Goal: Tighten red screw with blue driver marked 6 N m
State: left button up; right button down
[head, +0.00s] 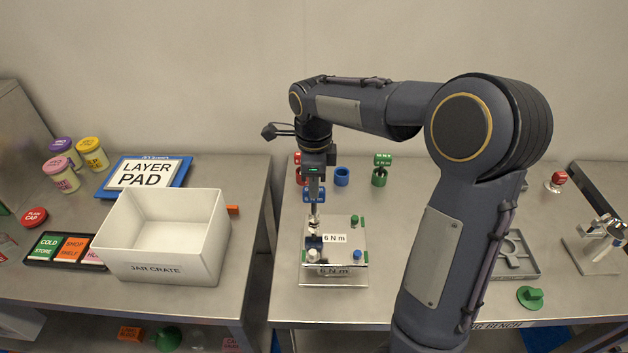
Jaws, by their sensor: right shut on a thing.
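My right gripper (315,200) reaches down from above and is shut on the blue driver (308,195), which is upright. The driver's lower end is over the back left part of a metal fixture block (335,275) labelled 6 N m. A green screw (354,219) is at its back right, a blue screw (357,255) at its front right and a white screw (312,256) at its front left. I cannot see the red screw; the back left corner is covered by the driver and gripper. Whether the tip touches anything is unclear. My left gripper is out of view.
Behind the block stand a red driver (298,176), an empty blue holder (342,176) and a green driver (381,168). A grey tray (518,268) and a green knob (530,297) lie to the right. A white jar crate (165,267) is on the left table.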

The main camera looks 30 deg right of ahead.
jog(key=shift+f, duration=0.4)
jog(key=c, duration=1.2)
grip_release()
jog(key=shift+r+p, duration=0.55)
jog(key=shift+r, duration=0.25)
jog(key=shift+f, duration=0.1)
